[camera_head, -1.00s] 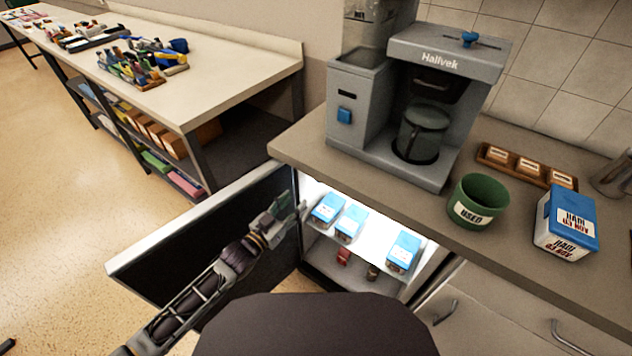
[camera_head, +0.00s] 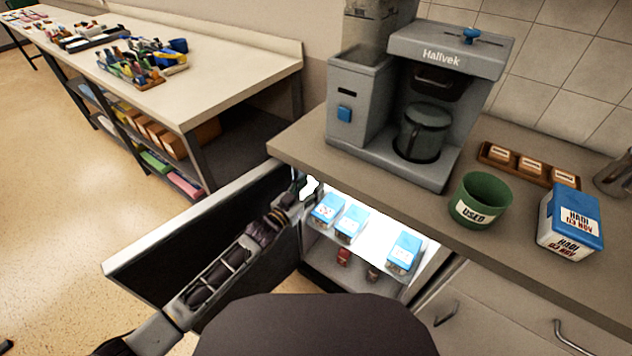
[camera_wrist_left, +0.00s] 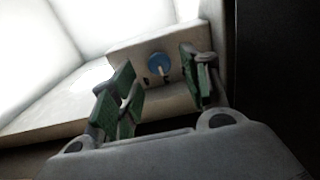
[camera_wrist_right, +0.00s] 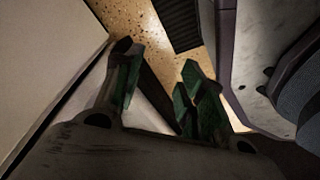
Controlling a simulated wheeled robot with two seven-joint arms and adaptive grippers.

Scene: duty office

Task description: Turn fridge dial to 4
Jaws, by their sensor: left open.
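The fridge dial (camera_wrist_left: 159,65) is a small round blue knob with a pale pointer, on a light panel inside the fridge, seen in the left wrist view. Its number marks are too small to read. My left gripper (camera_wrist_left: 158,90) is open, with its green-padded fingers to either side of the dial and apparently short of it. In the head view the left gripper (camera_head: 306,188) reaches into the upper left of the lit fridge. The fridge door (camera_head: 140,258) stands open to the left. My right gripper (camera_wrist_right: 158,90) shows open and empty in the right wrist view.
Blue-topped cartons (camera_head: 350,222) stand on the fridge shelf, with small dark items below. The counter (camera_head: 300,150) above holds a coffee machine (camera_head: 440,60), a green USED bin (camera_head: 478,203) and a blue and white box (camera_head: 570,225). The door lies close beside my left arm.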

